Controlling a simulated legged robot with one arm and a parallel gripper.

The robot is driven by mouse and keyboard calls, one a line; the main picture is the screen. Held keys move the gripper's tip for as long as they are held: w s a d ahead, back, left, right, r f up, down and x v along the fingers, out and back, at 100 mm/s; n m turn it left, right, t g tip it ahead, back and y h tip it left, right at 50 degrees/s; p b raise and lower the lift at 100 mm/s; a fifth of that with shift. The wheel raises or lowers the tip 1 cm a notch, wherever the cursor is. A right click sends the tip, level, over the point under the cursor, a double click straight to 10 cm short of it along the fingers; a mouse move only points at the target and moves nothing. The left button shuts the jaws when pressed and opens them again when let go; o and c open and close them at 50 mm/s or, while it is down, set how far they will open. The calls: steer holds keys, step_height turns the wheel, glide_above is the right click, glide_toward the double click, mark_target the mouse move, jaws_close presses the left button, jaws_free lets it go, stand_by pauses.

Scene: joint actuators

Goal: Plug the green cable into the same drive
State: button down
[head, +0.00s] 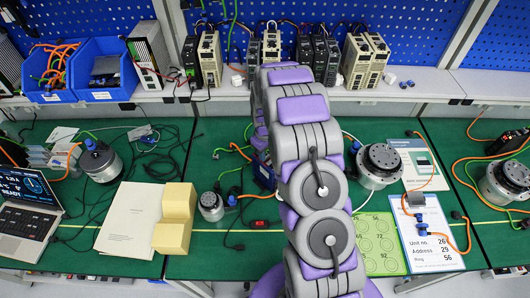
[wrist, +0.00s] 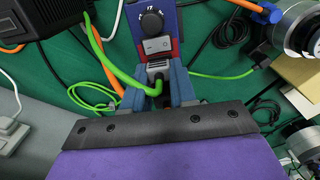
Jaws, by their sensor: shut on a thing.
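In the wrist view, my gripper (wrist: 157,94) is shut on the plug end of the green cable (wrist: 110,68), with a finger on each side. The plug is at the near end of a drive (wrist: 155,45), a blue and red unit with a black dial and grey buttons. The plug looks in line with the drive and close to or touching it; I cannot tell if it is seated. In the head view, the drive (head: 263,172) is partly hidden by my arm, and my gripper is hidden.
Motors stand on the green bench at left (head: 101,162), centre (head: 211,206) and right (head: 379,164). Orange and black cables lie around the drive. A black box (wrist: 40,20) is at the wrist view's upper left. A shelf (head: 230,92) with several drives runs along the back.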

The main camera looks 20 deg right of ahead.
steer(key=c, duration=0.8)
jaws_free()
steer(key=shift+r+p, duration=0.8)
steer(key=shift+r, duration=2.7)
